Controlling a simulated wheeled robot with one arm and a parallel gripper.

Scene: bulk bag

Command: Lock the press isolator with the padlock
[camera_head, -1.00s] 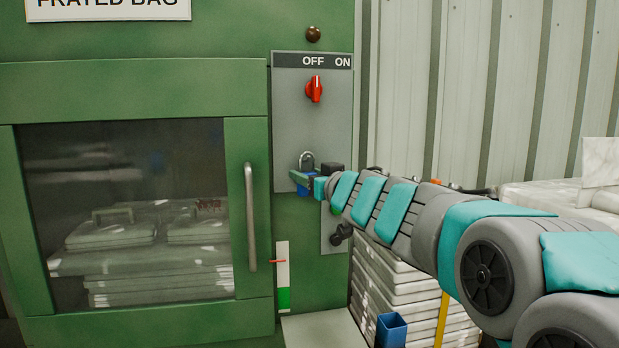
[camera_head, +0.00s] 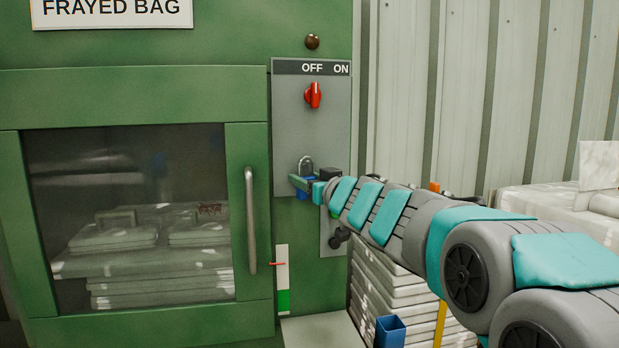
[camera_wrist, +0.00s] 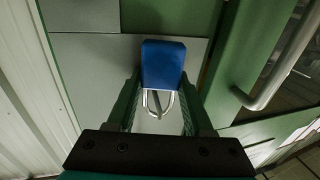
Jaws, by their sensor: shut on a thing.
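The padlock has a blue body (camera_wrist: 163,65) and a bright metal shackle; in the head view the shackle (camera_head: 306,162) stands upward. My gripper (camera_head: 301,183) is shut on the padlock, with a green finger on each side of it. The isolator is a grey panel (camera_head: 290,135) on the green press, marked OFF and ON. Its red knob (camera_head: 313,95) stands upright under the OFF mark. The padlock is in front of the lower part of the panel, well below the knob and apart from it. I cannot tell whether the shackle is open.
The press door (camera_head: 246,150) with its vertical handle (camera_head: 251,220) is left of the panel. Stacked bags (camera_head: 405,285) and a blue container (camera_head: 390,331) are below my arm. A ribbed wall (camera_head: 460,100) is behind. The panel face around the knob is clear.

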